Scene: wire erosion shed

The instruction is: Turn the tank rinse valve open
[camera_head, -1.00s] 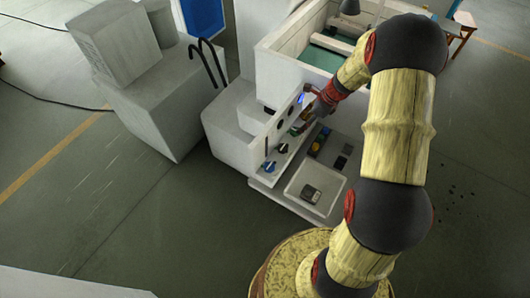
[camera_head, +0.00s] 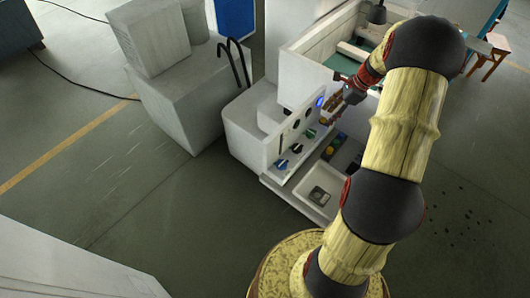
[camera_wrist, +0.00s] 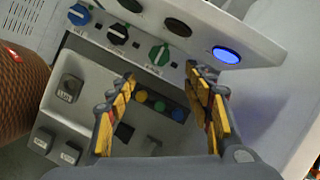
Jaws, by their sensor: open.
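The slanted control panel (camera_head: 292,143) carries a row of knobs. In the wrist view they are a blue knob (camera_wrist: 79,14), a black knob (camera_wrist: 118,33) and a green knob (camera_wrist: 158,54), each with a white pointer mark. The labels are too blurred to read, so I cannot tell which one is the tank rinse valve. My gripper (camera_wrist: 160,80) is open and empty, its yellow-padded fingers pointing toward the panel's lower edge below the green knob. In the head view my gripper (camera_head: 333,106) is just right of the panel.
A lit blue button (camera_wrist: 227,55) is right of the green knob. Below lies a ledge with a yellow button (camera_wrist: 141,96), more coloured buttons and dark switches. The open tank (camera_head: 305,70) stands behind the panel. A grey cabinet (camera_head: 185,100) stands left; floor in front is clear.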

